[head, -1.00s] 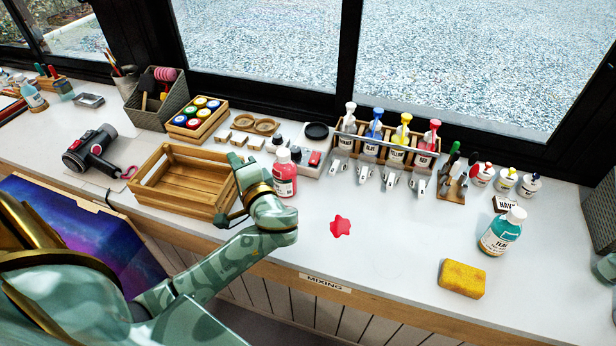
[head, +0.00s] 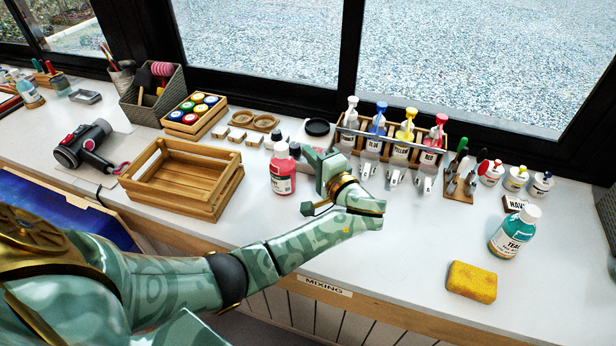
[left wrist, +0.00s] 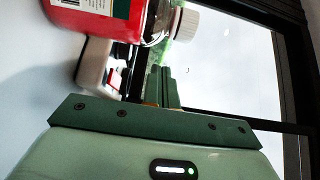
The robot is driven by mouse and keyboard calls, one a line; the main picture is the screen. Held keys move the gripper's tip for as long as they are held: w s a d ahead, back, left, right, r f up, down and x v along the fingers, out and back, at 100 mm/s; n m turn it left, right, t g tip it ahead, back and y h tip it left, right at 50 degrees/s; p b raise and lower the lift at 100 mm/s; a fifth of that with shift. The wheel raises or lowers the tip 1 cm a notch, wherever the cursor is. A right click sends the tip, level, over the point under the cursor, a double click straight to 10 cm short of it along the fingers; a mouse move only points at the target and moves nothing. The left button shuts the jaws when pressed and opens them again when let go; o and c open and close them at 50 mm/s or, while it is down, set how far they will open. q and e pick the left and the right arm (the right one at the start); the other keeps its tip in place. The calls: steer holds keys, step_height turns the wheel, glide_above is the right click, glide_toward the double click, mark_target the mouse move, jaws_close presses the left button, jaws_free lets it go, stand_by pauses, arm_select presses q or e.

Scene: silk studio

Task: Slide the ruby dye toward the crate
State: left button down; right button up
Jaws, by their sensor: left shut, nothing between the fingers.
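The ruby dye (head: 283,178) is a red bottle with a pale label, standing upright on the white counter. The slatted wooden crate (head: 233,188) is left of it, with a gap of bare counter between them. My left gripper (head: 309,154) is shut and empty, just right of the bottle and close to it; I cannot tell whether they touch. In the left wrist view the bottle (left wrist: 98,22) appears turned sideways at the upper left, above the shut fingers (left wrist: 163,88). My right gripper is not in view.
A rack of labelled dye bottles (head: 372,150) stands behind my left arm. Behind the ruby dye are small blocks and a black round dish (head: 317,127). A yellow sponge (head: 471,282) and teal bottle (head: 513,234) are at the right. The counter right of my arm is mostly clear.

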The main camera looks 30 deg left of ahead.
mark_target(290, 179)
arm_select(q)
step_height(290, 179, down, 6)
steer(key=shift+r+b, duration=0.1)
steer(key=shift+b, duration=0.75)
steer(key=shift+s+a+r, duration=0.15)
steer(key=shift+s+a, duration=0.2)
steer(key=shift+s, duration=0.1)
steer(key=shift+p, duration=0.3)
steer(key=s+p, duration=0.1)
steer(key=s+a+p, duration=0.2)
steer(key=shift+a+r, duration=0.15)
steer(key=shift+r, duration=0.1)
steer(key=shift+s+a+f, duration=0.1)
steer(key=shift+s+a, duration=0.1)
steer(key=shift+s, duration=0.05)
steer(key=shift+w+f, duration=0.1)
steer(key=shift+f, duration=0.1)
steer(key=shift+a, duration=0.1)
